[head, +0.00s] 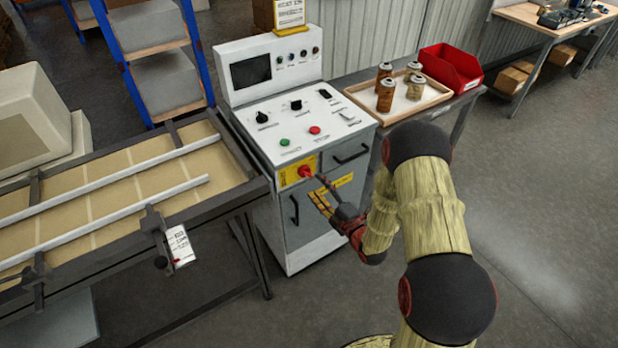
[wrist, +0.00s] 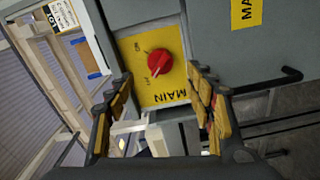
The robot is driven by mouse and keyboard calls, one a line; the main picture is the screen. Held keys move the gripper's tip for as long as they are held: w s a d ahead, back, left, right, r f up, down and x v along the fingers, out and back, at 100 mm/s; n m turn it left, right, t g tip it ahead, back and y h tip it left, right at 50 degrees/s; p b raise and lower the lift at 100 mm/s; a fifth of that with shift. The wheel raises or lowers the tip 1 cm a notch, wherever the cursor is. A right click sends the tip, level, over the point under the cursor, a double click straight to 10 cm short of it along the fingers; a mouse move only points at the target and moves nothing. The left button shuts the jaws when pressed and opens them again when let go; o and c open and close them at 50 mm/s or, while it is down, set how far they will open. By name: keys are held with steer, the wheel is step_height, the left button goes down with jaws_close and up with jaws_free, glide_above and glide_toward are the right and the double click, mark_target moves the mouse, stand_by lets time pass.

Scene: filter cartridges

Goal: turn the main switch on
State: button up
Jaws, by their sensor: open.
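The main switch (wrist: 158,62) is a red rotary knob with a pale pointer line on a yellow plate marked MAIN. In the head view the knob (head: 305,171) is on the upper front of the grey control cabinet (head: 313,238). In the wrist view the pointer slants down and left on the plate, toward a small mark too blurred to read surely. My gripper (head: 322,196) is in front of the cabinet, close to the knob. In the wrist view my gripper (wrist: 160,95) is open, with its yellow-padded fingers on either side and below the knob, apart from it.
The cabinet's sloped top has a green button (head: 284,142), a red button (head: 314,130) and black knobs. A handle (head: 294,208) is on the cabinet front. A framed table (head: 258,187) stands at left. A tray (head: 432,103) with several canisters is behind right. Floor in front is clear.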

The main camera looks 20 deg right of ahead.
mark_target(308, 176)
steer(key=b+x, duration=0.1)
steer(key=x, duration=0.5)
steer(key=shift+w, duration=0.25)
steer(key=shift+c, duration=0.9)
steer(key=c, duration=1)
